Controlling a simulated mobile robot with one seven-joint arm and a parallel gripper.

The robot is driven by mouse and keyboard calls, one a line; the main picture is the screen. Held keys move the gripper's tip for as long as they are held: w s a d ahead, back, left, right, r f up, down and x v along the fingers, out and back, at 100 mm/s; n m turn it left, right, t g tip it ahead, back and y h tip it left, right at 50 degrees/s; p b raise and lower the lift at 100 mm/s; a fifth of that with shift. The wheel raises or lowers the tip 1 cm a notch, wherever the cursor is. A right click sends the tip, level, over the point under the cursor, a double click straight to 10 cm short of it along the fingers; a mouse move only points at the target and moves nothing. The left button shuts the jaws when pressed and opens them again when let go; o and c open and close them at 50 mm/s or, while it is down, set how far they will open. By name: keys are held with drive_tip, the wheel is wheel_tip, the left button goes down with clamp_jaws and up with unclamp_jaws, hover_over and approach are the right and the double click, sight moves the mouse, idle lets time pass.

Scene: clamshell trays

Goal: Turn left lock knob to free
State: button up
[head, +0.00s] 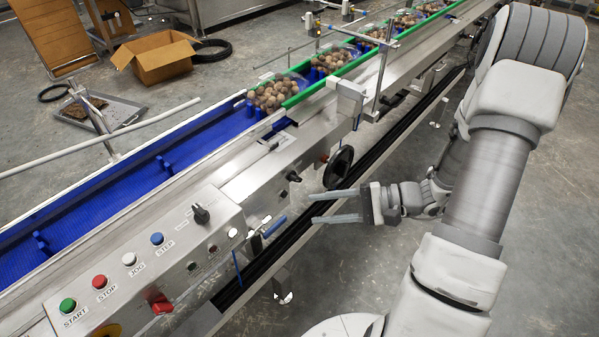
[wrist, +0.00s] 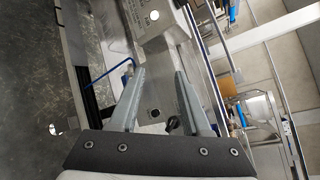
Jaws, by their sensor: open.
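My gripper (head: 312,207) is open and empty. Its two long grey fingers point left toward the side of the conveyor, with a gap between them and the metal. A small black knob (head: 293,176) sits on the conveyor's side face, just above and left of the fingertips. It seems to be the lock knob, but no label on it is readable. In the wrist view the open fingers (wrist: 160,72) show with a dark knob (wrist: 172,124) in the gap, close to the right finger and apparently behind it. Whether the knob is locked or free cannot be told.
A black handwheel (head: 338,167) is just right of the knob. A blue-handled lever (head: 275,226) sticks out left of the fingertips. The control panel (head: 140,262) with several buttons is at lower left. Filled clamshell trays (head: 278,92) stand on the blue belt (head: 110,207).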

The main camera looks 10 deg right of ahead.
drive_tip(key=w+d+f+m+t+p, duration=0.2)
drive_tip(key=d+f+m+t, duration=0.2)
drive_tip(key=d+m+t, duration=0.15)
drive_tip(key=m+t+h+p, duration=0.1)
drive_tip(key=m+t+h, duration=0.3)
drive_tip(key=t, duration=0.1)
approach(298, 180)
drive_tip(key=shift+n, duration=0.25)
drive_tip(key=b+x, duration=0.2)
drive_tip(key=x, duration=0.7)
drive_tip(key=shift+w+f, duration=0.1)
clamp_jaws()
